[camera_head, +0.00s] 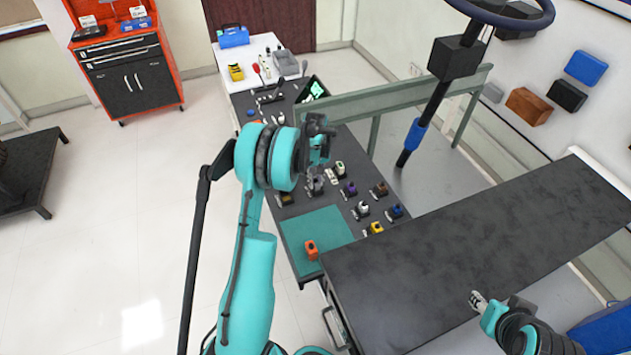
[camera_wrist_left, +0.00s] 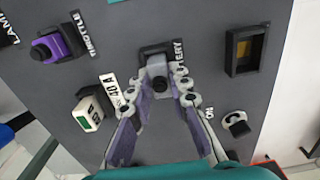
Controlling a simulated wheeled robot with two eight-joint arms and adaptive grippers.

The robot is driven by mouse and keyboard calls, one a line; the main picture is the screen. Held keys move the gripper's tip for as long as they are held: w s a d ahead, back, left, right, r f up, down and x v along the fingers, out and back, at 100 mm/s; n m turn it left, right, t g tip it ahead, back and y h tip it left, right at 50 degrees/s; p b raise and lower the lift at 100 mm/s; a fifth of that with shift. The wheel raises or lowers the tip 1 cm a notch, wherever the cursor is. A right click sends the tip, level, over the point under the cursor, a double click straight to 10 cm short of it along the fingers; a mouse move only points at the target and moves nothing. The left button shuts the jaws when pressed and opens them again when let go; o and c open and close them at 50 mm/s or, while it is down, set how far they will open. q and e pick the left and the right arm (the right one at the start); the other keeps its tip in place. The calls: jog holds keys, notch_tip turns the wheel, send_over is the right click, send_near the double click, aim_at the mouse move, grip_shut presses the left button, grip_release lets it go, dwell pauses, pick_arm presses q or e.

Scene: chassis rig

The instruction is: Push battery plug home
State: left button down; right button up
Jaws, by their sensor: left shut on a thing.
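The battery plug (camera_wrist_left: 156,64) is a grey block at a dark socket beside a label ending in "ERY", in the left wrist view. My left gripper (camera_wrist_left: 157,88) has its fingertips on either side of the plug and is shut on it. How deep the plug sits in the socket cannot be told. In the head view my left gripper (camera_head: 319,150) is above the dark panel (camera_head: 330,222), and its arm covers part of the panel. My right gripper (camera_head: 479,301) is over the dark bench at lower right; its jaw state is unclear.
The long bench (camera_head: 490,225) is mostly bare.

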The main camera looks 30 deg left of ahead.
pick_arm(q)
jog(key=shift+f, duration=0.2)
jog(key=shift+s+d+f+b, duration=0.2)
jog(key=shift+s+f+b, duration=0.05)
jog(key=shift+b, duration=0.4)
jog(key=c, duration=1.4)
grip_release()
jog(key=shift+f, duration=0.1)
jog(key=shift+w+a+f, duration=0.15)
jog(key=shift+w+f, duration=0.05)
jog(key=shift+r, duration=0.15)
jog(key=shift+r, duration=0.1)
